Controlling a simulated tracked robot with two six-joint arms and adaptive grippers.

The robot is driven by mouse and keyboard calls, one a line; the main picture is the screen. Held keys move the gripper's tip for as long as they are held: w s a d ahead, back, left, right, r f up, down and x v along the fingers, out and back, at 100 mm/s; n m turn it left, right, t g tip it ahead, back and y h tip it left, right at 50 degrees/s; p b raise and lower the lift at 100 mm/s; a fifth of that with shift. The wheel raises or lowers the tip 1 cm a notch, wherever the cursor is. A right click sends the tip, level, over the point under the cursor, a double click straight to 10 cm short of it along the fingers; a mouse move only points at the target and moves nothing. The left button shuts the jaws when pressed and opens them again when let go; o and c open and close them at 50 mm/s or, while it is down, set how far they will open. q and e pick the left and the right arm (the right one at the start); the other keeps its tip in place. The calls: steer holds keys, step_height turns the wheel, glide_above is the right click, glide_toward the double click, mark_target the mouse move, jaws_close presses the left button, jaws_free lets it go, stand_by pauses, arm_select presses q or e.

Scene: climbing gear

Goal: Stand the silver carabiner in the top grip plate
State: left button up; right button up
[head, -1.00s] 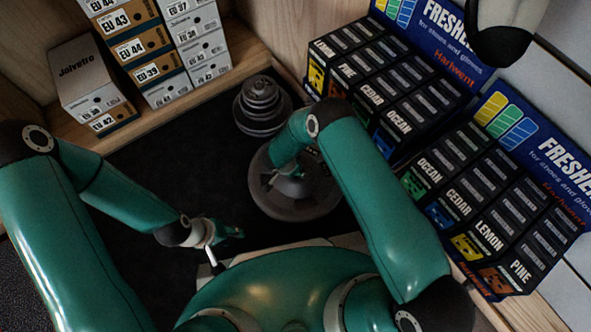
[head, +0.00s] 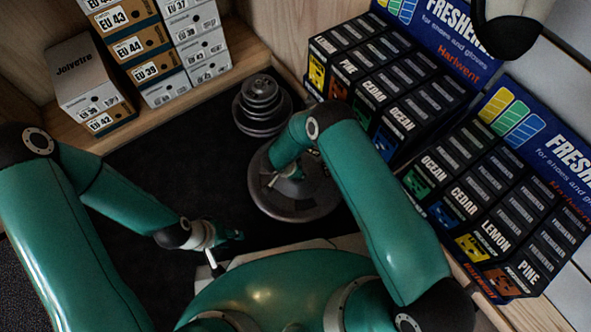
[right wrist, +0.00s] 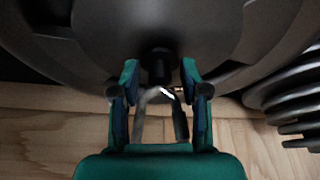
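The large dark grey round plate (head: 318,198) lies on the black mat, partly hidden by my right arm. A bright silver bent piece (right wrist: 164,93), which looks like the carabiner, shows between the fingers of my right gripper (right wrist: 160,85) in the right wrist view. The fingers stand apart on either side of it, and I cannot tell whether they press on it. A dark knob of the plate is just beyond the fingertips. My left gripper (head: 223,248) looks open and empty, low over the mat.
A stepped stack of dark discs (head: 262,105) stands behind the large plate. Shoe boxes (head: 150,65) fill a wooden shelf at back left. Freshener displays (head: 485,200) line the right side. The black mat (head: 180,150) is clear at centre left.

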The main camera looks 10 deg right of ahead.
steer(key=shift+o, duration=1.4)
steer(key=shift+r+p, duration=0.5)
steer(key=shift+p, duration=0.05)
steer(key=p+v, duration=0.4)
steer(key=v, duration=0.8)
steer(key=shift+p, duration=0.3)
steer(key=shift+s+r, duration=0.1)
